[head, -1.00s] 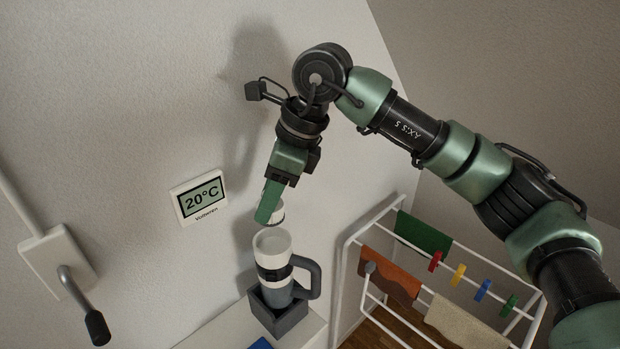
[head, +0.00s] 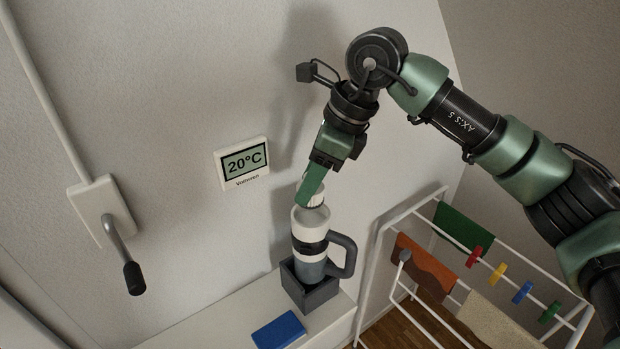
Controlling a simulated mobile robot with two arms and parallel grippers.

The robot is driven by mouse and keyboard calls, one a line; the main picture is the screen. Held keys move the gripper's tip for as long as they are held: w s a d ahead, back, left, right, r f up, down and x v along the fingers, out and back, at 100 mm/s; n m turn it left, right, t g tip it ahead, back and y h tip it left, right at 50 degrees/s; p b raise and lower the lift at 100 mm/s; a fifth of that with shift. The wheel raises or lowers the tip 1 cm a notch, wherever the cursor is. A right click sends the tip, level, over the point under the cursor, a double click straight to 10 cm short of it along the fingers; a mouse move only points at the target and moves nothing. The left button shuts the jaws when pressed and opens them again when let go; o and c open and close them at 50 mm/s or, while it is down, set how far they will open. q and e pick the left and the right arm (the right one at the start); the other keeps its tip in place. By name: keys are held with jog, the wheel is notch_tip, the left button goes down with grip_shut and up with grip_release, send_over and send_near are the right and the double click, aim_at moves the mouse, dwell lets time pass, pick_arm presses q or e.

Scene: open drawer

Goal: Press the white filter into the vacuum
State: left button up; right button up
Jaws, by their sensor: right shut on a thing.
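The vacuum (head: 311,262) is a grey and white handheld body with a dark band and a grey loop handle on its right. It stands upright in a dark grey square holder (head: 312,297) on a white ledge. My right gripper (head: 311,192) points down from above, shut on the white filter (head: 317,200). The filter is mostly hidden behind the green finger and sits right at the vacuum's open white top. I cannot tell whether it touches the rim or is partly inside. My left gripper is out of view.
A blue block (head: 279,331) lies on the white ledge (head: 222,326) left of the holder. A white drying rack (head: 378,262) with cloths and coloured pegs stands to the right. A thermostat (head: 242,163) and a crank handle (head: 123,255) are on the wall.

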jog(key=shift+f+b, duration=1.65)
jog(key=shift+f, duration=0.55)
jog(key=shift+b, duration=0.4)
